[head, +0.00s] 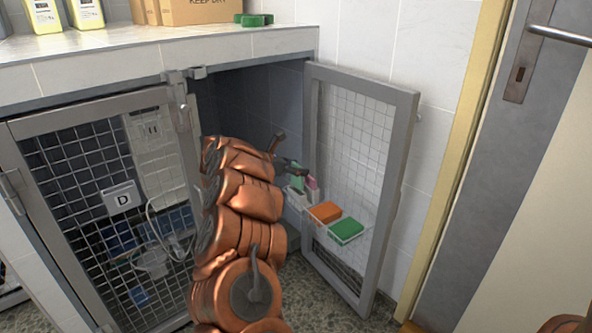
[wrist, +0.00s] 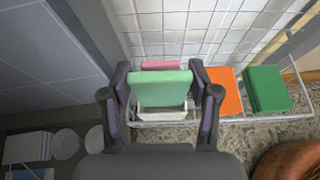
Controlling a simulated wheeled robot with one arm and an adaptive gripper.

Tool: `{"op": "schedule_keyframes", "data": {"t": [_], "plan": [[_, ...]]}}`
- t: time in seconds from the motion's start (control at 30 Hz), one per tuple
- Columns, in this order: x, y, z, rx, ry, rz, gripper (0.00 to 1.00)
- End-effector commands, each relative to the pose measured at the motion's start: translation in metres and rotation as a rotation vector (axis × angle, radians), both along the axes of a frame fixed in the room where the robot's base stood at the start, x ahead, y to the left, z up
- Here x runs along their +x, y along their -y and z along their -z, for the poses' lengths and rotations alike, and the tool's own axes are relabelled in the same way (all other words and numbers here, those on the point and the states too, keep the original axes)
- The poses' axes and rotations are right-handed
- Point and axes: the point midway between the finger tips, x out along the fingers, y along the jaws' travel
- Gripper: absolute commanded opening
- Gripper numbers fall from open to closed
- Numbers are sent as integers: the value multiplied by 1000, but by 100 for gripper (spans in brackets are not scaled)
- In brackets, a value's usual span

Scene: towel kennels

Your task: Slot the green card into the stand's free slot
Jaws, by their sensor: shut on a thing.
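My gripper (wrist: 159,88) is shut on the green card (wrist: 160,85), with a finger at each side edge. In the head view the gripper (head: 289,166) is small and partly hidden by my arm, and the green card (head: 297,178) shows beside its tip. The white stand (wrist: 162,114) is below and behind the card in the wrist view, and shows as a small pale block (head: 296,198) in the head view. A pink card (wrist: 163,66) stands behind the green one. The slots are hidden, and I cannot tell whether the green card's lower edge is inside one.
A wire shelf on the open mesh door (head: 404,130) carries an orange block (head: 324,211) and a green block (head: 346,230) right of the stand. A closed mesh door (head: 70,150) marked D is at left. The kennel's side wall is close to my arm.

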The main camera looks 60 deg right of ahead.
Motion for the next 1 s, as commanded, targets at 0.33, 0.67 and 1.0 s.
{"op": "schedule_keyframes", "data": {"t": [0.33, 0.67, 1.0], "plan": [[0, 0, 0, 0, 0, 0, 32], [0, 0, 3, 0, 0, 0, 32], [0, -1, 10, 1, 0, 0, 32]]}}
